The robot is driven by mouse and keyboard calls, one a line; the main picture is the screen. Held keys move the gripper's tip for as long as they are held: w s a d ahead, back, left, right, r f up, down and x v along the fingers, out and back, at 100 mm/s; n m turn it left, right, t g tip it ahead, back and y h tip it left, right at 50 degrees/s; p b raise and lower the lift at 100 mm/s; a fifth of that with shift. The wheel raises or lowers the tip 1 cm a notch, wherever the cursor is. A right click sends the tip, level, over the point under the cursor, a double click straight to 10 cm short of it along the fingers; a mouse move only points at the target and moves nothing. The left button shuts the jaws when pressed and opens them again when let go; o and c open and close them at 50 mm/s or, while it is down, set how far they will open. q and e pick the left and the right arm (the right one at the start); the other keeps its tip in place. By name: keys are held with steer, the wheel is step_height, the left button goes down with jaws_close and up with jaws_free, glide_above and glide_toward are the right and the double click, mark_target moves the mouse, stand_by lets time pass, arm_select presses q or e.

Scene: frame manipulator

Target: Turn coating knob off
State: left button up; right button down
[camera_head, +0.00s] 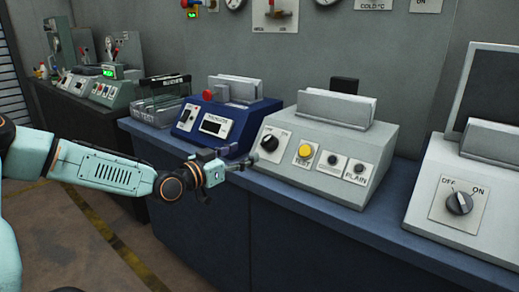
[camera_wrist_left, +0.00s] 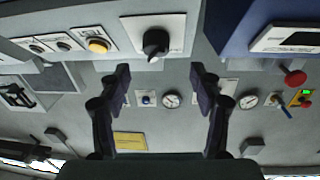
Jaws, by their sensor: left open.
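A black rotary knob (camera_head: 269,142) sits on a white plate at the left of the middle grey machine's (camera_head: 315,135) sloped front. Its small label is hard to read. My left gripper (camera_head: 246,160) is just left of and below this knob, open and apart from it. In the left wrist view, which looks inverted, the knob (camera_wrist_left: 156,43) shows above and between the two spread fingers (camera_wrist_left: 161,78). Another black knob (camera_head: 459,203), on a plate marked OFF and ON, is on the white machine at the right. I cannot read which knob is named coating. My right gripper is out of view.
A yellow button (camera_head: 305,150) and two dark buttons sit right of the middle machine's knob. A blue machine (camera_head: 225,120) stands close on its left. The blue counter's (camera_head: 330,205) front edge runs below; open floor lies in front.

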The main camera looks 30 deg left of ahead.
mark_target(264, 144)
arm_select(q)
steer(key=w+b, duration=0.1)
steer(key=w+d+b, duration=0.1)
steer(key=w+b, duration=0.1)
steer(key=shift+w, duration=0.4)
steer(key=shift+w+d+b, duration=0.45)
steer(key=shift+w+b, duration=0.25)
steer(key=shift+w, duration=0.1)
steer(key=shift+w+a+b, duration=0.1)
steer(key=shift+w+b, duration=0.3)
steer(key=shift+w, duration=0.55)
steer(key=shift+w+d+r, duration=0.15)
steer(key=shift+w+d, duration=0.05)
steer(key=shift+w, duration=0.1)
